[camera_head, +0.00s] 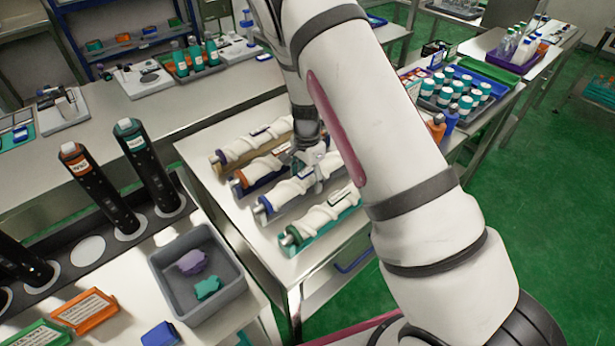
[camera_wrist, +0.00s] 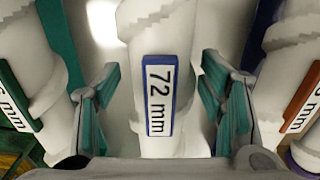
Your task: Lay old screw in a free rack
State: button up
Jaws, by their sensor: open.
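Several white spiral screws lie side by side on a small table (camera_head: 215,150). In the wrist view, my open gripper (camera_wrist: 160,85) has teal-padded fingers on either side of the screw with a blue-framed "72 mm" label (camera_wrist: 168,95). I see gaps between pads and screw. A green-labelled screw (camera_wrist: 35,85) is to its left and an orange-labelled one (camera_wrist: 290,75) to its right. In the head view, my gripper (camera_head: 312,170) is over the row's middle, partly hiding the blue-labelled screw (camera_head: 285,197). The green-labelled screw (camera_head: 318,218) lies in a teal rack (camera_head: 300,246). I cannot tell which screw is old.
A grey bin (camera_head: 165,265) with purple and teal lumps stands at the near left. Black cylinders (camera_head: 150,165) stand upright in a holder with an empty round spot (camera_head: 88,250). A tray of teal-white jars (camera_head: 455,90) is beyond my arm. My arm hides part of the table's right side.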

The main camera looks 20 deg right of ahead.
aim_at(308, 172)
notch_tip(308, 172, up, 12)
jog(key=shift+r+b, duration=0.1)
jog(key=shift+b, duration=0.65)
jog(key=s+r+n+t+y, duration=0.3)
jog(key=s+r+n, duration=0.6)
jog(key=s+r, duration=1.05)
jog(key=s+r+n+t+h, duration=0.2)
jog(key=s+r+n+h, duration=0.1)
jog(key=s, duration=0.5)
jog(key=shift+s+r+n+t, duration=0.15)
jog(key=shift+r+n+t, duration=0.2)
jog(key=shift+n, duration=0.45)
